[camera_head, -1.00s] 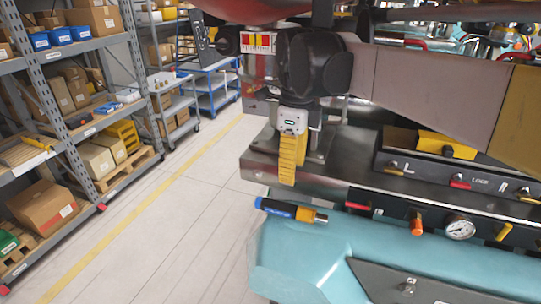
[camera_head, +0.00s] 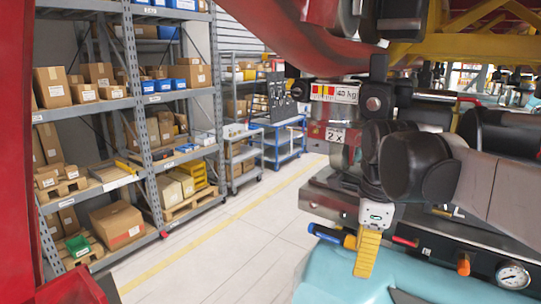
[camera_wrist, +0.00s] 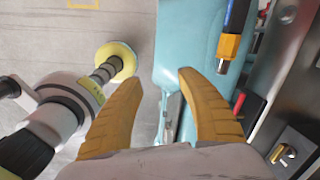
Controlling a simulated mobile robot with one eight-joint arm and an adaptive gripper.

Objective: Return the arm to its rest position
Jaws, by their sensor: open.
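My gripper (camera_head: 366,268) has yellow fingers and hangs downward at the end of my arm, over the teal body of the coaster train (camera_head: 310,275). In the wrist view the two yellow fingers (camera_wrist: 160,98) stand apart with nothing between them. A tool with a blue, black and orange handle (camera_head: 332,236) lies on the train just left of the gripper in the head view. It also shows in the wrist view (camera_wrist: 230,45), beyond the right finger and apart from it. Part of my arm hides the train behind it.
A pressure gauge (camera_head: 513,276) and an orange knob (camera_head: 463,264) sit on the train's panel at right. Grey shelves (camera_head: 148,130) with boxes stand at left, a blue cart (camera_head: 285,140) at the back. The floor (camera_head: 215,250) between is clear. A cylindrical fitting (camera_wrist: 60,115) is close left of the fingers.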

